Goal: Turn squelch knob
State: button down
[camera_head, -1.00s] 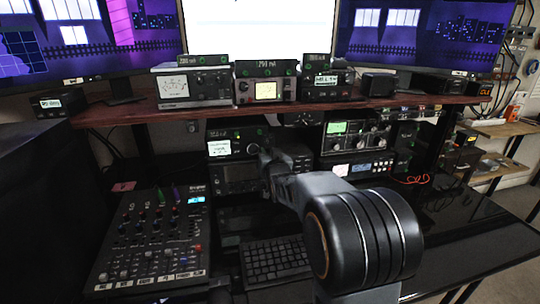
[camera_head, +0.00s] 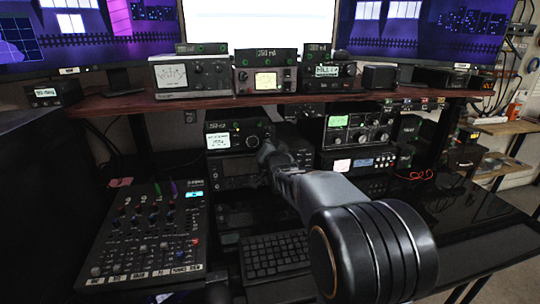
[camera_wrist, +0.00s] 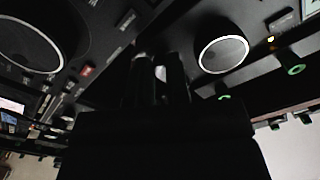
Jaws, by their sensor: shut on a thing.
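My gripper (camera_head: 266,156) is at the front of the stacked radios under the shelf, just below and right of the radio with a lit screen (camera_head: 218,141). In the wrist view, my gripper's two dark fingers (camera_wrist: 158,78) are close together on a small pale piece that shows between them, most likely the squelch knob (camera_wrist: 160,73). My fingers hide most of it, and its label and turn cannot be read. A large round dial (camera_wrist: 25,45) is at the left of the wrist view, and another dial with a pale rim (camera_wrist: 223,54) is at the right.
A mixer (camera_head: 150,235) and a keyboard (camera_head: 275,255) lie on the desk below my arm. More radios (camera_head: 355,133) stand to the right. The shelf edge (camera_head: 180,103) runs above my gripper. The desk at the right is mostly clear.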

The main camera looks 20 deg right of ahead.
jog(key=shift+m, duration=0.4)
jog(key=c, duration=1.1)
grip_release()
jog(key=v, duration=1.4)
jog(key=shift+p, duration=0.35)
jog(key=shift+w+d, duration=0.1)
jog(key=shift+d, duration=0.05)
